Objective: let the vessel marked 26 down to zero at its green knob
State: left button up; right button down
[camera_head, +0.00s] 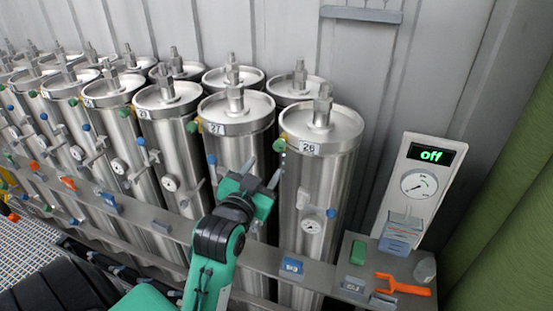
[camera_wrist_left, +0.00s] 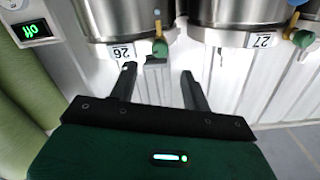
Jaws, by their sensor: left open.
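The vessel marked 26 (camera_head: 325,185) is the steel cylinder at the right end of the front row; its label (camera_head: 308,149) is near the top. Its green knob (camera_head: 279,145) sits at the upper left side, beside a yellow-brown fitting. My left gripper (camera_head: 261,172) is open and empty, just below and left of this knob. In the left wrist view the picture is upside down: the green knob (camera_wrist_left: 160,47) lies beyond the open fingertips (camera_wrist_left: 158,72), roughly between them and apart from both. My right gripper is not in view.
Vessel 27 (camera_head: 236,150) stands close on the left, with its own green knob (camera_head: 191,127). Vessel 26 has a dial (camera_head: 311,225) and a blue knob (camera_head: 331,213) lower down. A panel (camera_head: 394,205) reading "off" stands right, above a shelf with an orange tool (camera_head: 402,286).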

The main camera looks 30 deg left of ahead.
aim_at(278, 148)
pick_arm(q)
jog(key=x, duration=0.7)
jog(key=shift+w+a+r, duration=0.1)
jog(key=shift+w+r, duration=0.05)
jog(key=shift+w, duration=0.2)
jog(key=shift+x, duration=0.75)
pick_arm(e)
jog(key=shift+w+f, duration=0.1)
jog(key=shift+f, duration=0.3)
pick_arm(q)
jog(key=c, duration=1)
